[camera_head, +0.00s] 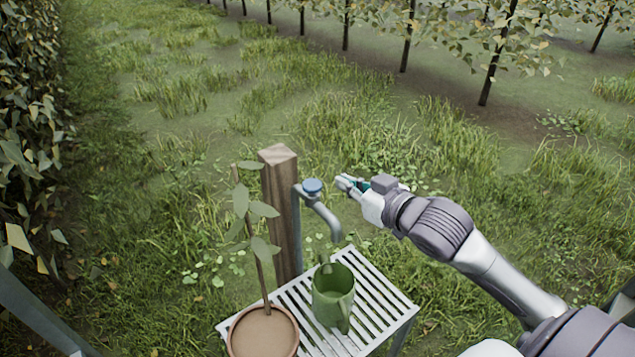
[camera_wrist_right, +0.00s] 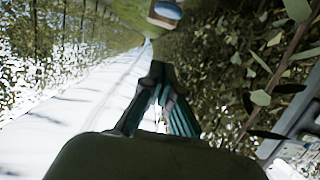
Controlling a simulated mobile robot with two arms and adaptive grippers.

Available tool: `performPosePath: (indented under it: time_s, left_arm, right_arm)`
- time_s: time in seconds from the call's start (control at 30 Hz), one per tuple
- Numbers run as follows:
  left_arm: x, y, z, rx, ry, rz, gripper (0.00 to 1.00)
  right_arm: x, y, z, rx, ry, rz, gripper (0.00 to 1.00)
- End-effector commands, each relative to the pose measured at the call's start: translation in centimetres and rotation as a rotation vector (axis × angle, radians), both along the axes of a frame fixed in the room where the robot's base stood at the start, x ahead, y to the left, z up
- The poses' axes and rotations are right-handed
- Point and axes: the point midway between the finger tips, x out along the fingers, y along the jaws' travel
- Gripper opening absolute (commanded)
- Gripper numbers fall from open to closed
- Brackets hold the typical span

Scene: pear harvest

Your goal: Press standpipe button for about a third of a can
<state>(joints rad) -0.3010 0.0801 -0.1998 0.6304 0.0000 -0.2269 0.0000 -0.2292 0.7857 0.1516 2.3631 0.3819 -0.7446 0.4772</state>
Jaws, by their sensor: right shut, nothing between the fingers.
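The standpipe is a wooden post (camera_head: 280,215) with a grey curved spout (camera_head: 327,217) and a round blue button (camera_head: 312,186) on top of the fitting. A green watering can (camera_head: 333,295) stands upright on the slatted stand, below the spout's mouth. Its water level cannot be made out. My right gripper (camera_head: 345,183) is shut and empty, just right of the blue button and apart from it in the picture. In the right wrist view the shut fingers (camera_wrist_right: 159,82) point toward the blue button (camera_wrist_right: 167,11) at the top. My left gripper is not in view.
The white slatted stand (camera_head: 386,304) also holds a potted plant (camera_head: 263,333) at its front left; its stem and leaves rise left of the post. A hedge (camera_head: 28,140) runs along the left. Open grass surrounds the stand, with trees at the back.

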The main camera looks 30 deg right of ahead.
Motion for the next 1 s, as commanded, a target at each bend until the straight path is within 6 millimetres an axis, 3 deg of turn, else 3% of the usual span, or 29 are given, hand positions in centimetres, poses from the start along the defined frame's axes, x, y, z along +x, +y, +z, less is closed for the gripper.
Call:
performPosePath:
  time_s: [0.47,0.57,0.97,1.0]
  left_arm:
    - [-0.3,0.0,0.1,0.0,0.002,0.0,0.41]
    - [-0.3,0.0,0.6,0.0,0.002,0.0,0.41]
    - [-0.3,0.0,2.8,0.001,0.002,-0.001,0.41]
    - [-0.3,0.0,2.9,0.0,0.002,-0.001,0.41]
  right_arm:
    - [0.7,0.1,0.2,0.003,-0.006,0.002,0.0]
    - [1.9,0.2,0.0,0.004,-0.006,0.0,0.0]
    - [10.0,1.4,-1.9,0.004,-0.006,0.0,0.0]
    - [9.8,1.4,-3.0,0.003,0.002,0.001,0.0]
